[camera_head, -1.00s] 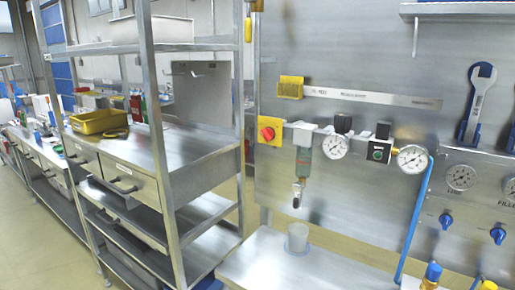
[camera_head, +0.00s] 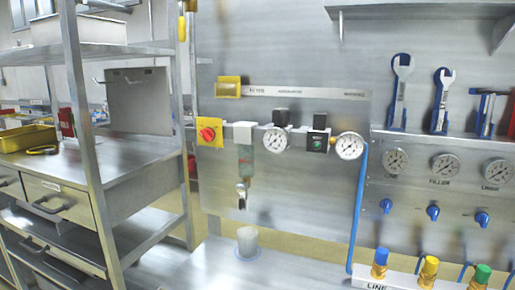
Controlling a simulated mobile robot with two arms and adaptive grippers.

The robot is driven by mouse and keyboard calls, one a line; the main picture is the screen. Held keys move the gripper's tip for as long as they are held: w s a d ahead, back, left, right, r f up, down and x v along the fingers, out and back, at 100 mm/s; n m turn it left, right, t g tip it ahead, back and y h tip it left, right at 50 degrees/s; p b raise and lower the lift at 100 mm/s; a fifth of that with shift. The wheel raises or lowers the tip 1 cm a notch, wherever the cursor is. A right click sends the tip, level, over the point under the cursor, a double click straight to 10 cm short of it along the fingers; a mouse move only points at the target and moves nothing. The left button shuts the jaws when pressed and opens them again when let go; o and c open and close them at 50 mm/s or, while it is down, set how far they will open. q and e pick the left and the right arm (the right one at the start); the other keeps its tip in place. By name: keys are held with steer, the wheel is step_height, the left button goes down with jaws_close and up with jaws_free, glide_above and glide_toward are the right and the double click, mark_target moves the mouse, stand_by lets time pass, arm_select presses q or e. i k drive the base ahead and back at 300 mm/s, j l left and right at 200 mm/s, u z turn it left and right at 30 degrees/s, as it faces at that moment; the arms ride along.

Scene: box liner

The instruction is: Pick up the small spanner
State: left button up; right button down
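Two spanners hang upright in blue holders on the steel wall panel at the right. The left one (camera_head: 401,82) is longer. The small spanner (camera_head: 442,92) hangs just to its right and looks shorter, with its open jaw at the top. Neither of my grippers shows in the head view.
More blue-held tools (camera_head: 487,112) hang right of the spanners. Below are pressure gauges (camera_head: 443,167), blue knobs (camera_head: 433,212) and coloured fittings (camera_head: 429,268). A blue hose (camera_head: 358,205) runs down the panel. A steel shelf rack (camera_head: 90,140) stands at the left, and a shelf (camera_head: 420,9) juts out above.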

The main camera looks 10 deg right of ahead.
mark_target(446, 82)
steer(key=z, duration=1.45)
